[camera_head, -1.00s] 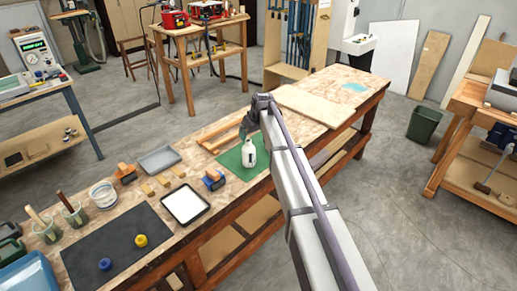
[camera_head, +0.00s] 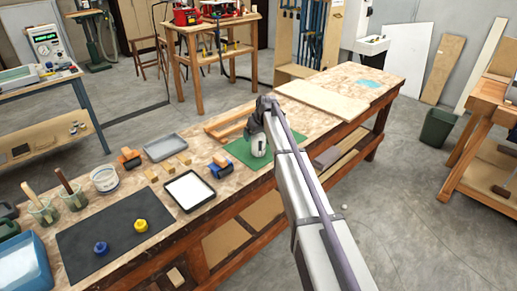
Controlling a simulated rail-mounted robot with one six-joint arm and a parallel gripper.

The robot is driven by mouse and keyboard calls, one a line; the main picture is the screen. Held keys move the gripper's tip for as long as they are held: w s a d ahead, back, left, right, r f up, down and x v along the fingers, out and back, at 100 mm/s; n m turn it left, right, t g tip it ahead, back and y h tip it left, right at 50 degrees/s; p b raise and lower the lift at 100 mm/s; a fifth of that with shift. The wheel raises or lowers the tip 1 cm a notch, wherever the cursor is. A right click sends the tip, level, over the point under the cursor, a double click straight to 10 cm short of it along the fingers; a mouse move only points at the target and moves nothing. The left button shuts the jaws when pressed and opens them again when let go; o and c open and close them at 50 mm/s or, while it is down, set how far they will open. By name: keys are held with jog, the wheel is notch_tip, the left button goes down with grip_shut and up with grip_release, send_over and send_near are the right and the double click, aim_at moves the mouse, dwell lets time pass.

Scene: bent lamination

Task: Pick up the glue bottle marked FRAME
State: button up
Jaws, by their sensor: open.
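A white bottle (camera_head: 258,147) stands on the green mat (camera_head: 236,149) on the workbench. Its marking is too small to read. My gripper (camera_head: 256,132) is at the bottle, and its dark fingers and wrist cover the bottle's upper part. The jaws are open. I cannot tell whether the fingers touch the bottle.
A blue-and-orange tool (camera_head: 221,166), a white-topped tray (camera_head: 189,190) and a grey tray (camera_head: 165,147) lie to the left. A dark mat (camera_head: 115,238) holds a blue cap (camera_head: 101,248) and a yellow cap (camera_head: 141,225). A pale board (camera_head: 322,104) lies behind to the right.

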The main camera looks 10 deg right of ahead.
jog(key=c, duration=1.1)
jog(key=shift+r, duration=0.15)
